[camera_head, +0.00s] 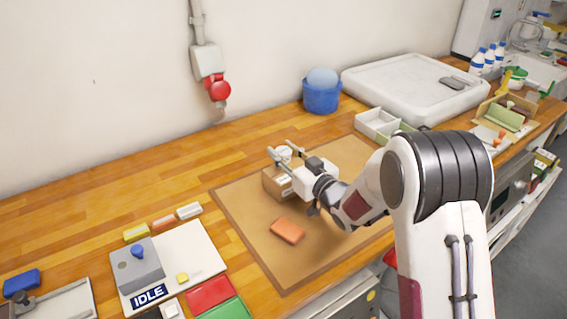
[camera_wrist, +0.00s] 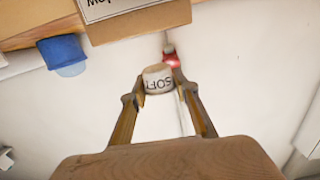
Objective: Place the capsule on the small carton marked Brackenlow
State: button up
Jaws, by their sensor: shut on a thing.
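My gripper (camera_head: 283,151) is shut on the capsule (camera_head: 285,154), a short pale cylinder. In the wrist view the capsule (camera_wrist: 158,80) sits between the two fingertips (camera_wrist: 160,88), with dark lettering that seems to read "SOFT". A small brown carton (camera_head: 276,186) stands on the brown mat, just below the gripper in the head view and partly hidden by it. The capsule appears held above the carton's level; the exact gap cannot be told.
An orange block (camera_head: 287,230) lies on the mat (camera_head: 275,262) in front of the carton. A blue bucket (camera_head: 321,97) with a pale ball and a compartment tray (camera_head: 377,124) stand behind. A white board (camera_head: 200,250) with an IDLE sign is at left. The wooden counter between is clear.

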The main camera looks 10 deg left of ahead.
jog(key=shift+f, duration=1.85)
jog(key=shift+f, duration=0.15)
jog(key=o, duration=1)
jog(key=shift+r, duration=0.2)
jog(key=shift+v, duration=6)
jog(key=shift+r, duration=0.1)
